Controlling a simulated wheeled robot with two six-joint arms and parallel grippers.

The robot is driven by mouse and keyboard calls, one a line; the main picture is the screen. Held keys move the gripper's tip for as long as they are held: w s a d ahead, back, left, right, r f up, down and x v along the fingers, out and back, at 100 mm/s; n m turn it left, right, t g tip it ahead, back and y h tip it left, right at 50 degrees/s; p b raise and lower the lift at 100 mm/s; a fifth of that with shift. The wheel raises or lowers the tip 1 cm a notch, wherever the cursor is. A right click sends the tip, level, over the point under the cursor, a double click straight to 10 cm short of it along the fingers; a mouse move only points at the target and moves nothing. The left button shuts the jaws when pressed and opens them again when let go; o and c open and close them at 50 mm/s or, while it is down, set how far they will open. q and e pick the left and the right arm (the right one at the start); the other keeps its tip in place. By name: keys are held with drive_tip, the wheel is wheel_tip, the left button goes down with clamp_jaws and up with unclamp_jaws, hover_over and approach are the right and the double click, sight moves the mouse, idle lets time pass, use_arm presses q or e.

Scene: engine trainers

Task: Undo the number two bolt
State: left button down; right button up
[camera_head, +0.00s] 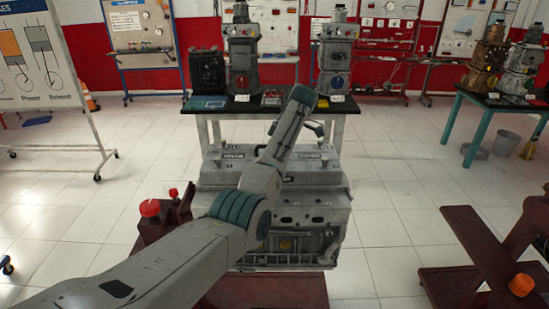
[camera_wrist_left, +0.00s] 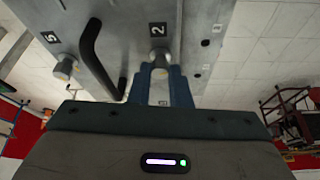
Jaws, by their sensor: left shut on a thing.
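The grey engine block (camera_head: 300,215) stands in the middle of the head view, partly covered by my left arm. In the left wrist view, its top panel (camera_wrist_left: 195,25) shows a black "2" label (camera_wrist_left: 157,29). The number two bolt (camera_wrist_left: 160,58) sits just below that label. My left gripper (camera_wrist_left: 160,72) has its blue fingers on either side of the bolt and is shut on it. The bolt appears to be still at the panel. In the head view the left fingers are hidden. My right gripper is in neither view.
A black curved handle (camera_wrist_left: 97,60) is left of the bolt. Another bolt (camera_wrist_left: 65,67) sits by a "5" label (camera_wrist_left: 49,37). A "3" label (camera_wrist_left: 205,42) is to the right. A table with engines (camera_head: 265,107) stands behind; dark red stands (camera_head: 465,240) are at right.

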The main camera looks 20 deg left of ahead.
use_arm(q)
drive_tip(key=shift+w+a+f+n+g+h+b, duration=0.15)
drive_tip(key=shift+n+g+b, duration=0.3)
drive_tip(key=shift+n, duration=0.65)
drive_tip(key=shift+d+f+n+g+h+b, duration=0.15)
drive_tip(key=shift+n+g+b, duration=0.25)
drive_tip(key=shift+n, duration=0.7)
drive_tip(key=shift+a+r, duration=0.1)
drive_tip(key=c, duration=1.3)
unclamp_jaws()
drive_tip(key=shift+c, duration=0.2)
drive_tip(key=shift+a, duration=0.1)
drive_tip(key=shift+r, duration=0.1)
